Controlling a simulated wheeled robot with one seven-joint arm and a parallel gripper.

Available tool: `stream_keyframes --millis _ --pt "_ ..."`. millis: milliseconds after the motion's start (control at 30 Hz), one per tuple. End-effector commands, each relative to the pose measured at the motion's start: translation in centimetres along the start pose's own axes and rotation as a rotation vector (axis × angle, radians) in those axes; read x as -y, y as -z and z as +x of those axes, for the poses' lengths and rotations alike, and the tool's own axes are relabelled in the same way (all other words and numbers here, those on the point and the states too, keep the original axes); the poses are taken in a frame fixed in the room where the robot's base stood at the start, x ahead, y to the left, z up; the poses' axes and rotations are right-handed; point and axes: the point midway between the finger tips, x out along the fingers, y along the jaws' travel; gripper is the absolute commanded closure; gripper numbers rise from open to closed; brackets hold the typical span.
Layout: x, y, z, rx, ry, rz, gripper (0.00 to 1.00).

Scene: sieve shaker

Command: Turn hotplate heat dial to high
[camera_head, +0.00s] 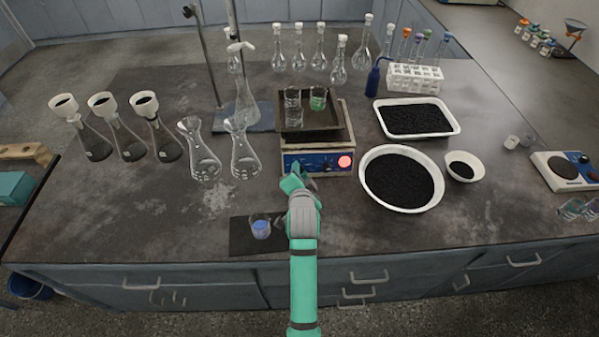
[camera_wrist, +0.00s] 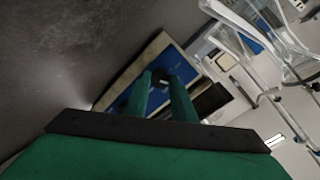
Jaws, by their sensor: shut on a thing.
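The hotplate (camera_head: 318,164) stands mid-bench with a blue front panel and a round red light at its right end. Its blue panel also shows in the wrist view (camera_wrist: 176,66). My gripper (camera_head: 298,172) is at the left part of that panel. In the wrist view, my gripper (camera_wrist: 160,80) has its two green fingers closed around a small dark knob, the heat dial (camera_wrist: 158,76). The dial is mostly hidden by the fingers, and its setting cannot be read.
A dark tray (camera_head: 290,130) with two beakers sits on the hotplate. Glass flasks (camera_head: 243,160) stand close to its left. A white bowl of black grains (camera_head: 365,190) is at its right. A beaker of blue liquid (camera_head: 261,228) stands on a dark mat (camera_head: 240,243) in front.

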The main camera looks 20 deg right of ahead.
Motion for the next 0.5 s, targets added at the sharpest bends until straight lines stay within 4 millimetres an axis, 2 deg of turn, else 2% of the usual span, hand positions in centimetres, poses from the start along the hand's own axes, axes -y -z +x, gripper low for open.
stream_keyframes --millis 500 --pt "-0.35 -0.23 -0.05 0.021 -0.003 0.486 0.99"
